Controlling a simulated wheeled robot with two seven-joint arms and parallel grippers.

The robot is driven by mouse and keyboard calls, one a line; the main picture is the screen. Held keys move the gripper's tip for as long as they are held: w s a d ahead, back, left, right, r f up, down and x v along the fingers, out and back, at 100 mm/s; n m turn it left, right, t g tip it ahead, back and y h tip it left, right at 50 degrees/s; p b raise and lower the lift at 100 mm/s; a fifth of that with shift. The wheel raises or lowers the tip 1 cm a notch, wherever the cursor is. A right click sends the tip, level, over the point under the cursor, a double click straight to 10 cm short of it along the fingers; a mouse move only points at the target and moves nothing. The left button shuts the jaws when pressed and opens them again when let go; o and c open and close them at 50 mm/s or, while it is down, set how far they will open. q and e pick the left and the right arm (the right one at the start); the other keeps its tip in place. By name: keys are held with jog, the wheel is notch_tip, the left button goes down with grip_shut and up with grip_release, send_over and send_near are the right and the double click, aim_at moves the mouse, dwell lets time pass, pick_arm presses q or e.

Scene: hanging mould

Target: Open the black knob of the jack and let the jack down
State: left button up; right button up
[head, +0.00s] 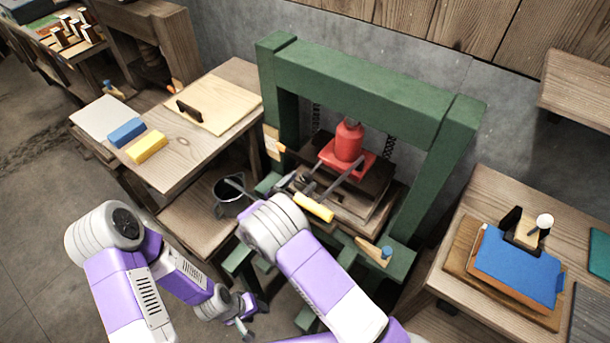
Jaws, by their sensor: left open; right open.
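The red jack (348,146) stands upright on a red base inside the green press frame (362,80), under its top beam. A lever with a yellow grip (314,207) slopes from the jack towards me. I cannot make out the black knob clearly at this size. My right gripper (303,184) appears just beyond my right arm's elbow, in front of the jack and left of the lever; its fingers are small and partly hidden. It is open. My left gripper (246,321) is low at the bottom of the view, open and empty, away from the jack.
A dark bucket (230,198) stands on the low shelf left of the press. The left table (178,176) carries a board, a blue block (127,132) and a yellow block (147,147). The right table (490,187) holds a blue sheet (516,265) and a white-knobbed tool.

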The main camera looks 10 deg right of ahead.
aim_at(304, 180)
jog(key=shift+x, duration=1.55)
jog(key=shift+c, duration=0.4)
jog(key=c, duration=0.9)
jog(key=n+p, duration=0.1)
jog(key=n, duration=0.3)
jog(key=shift+n+t+p, duration=0.3)
jog(key=shift+n+p, duration=0.35)
jog(key=shift+n, duration=1.35)
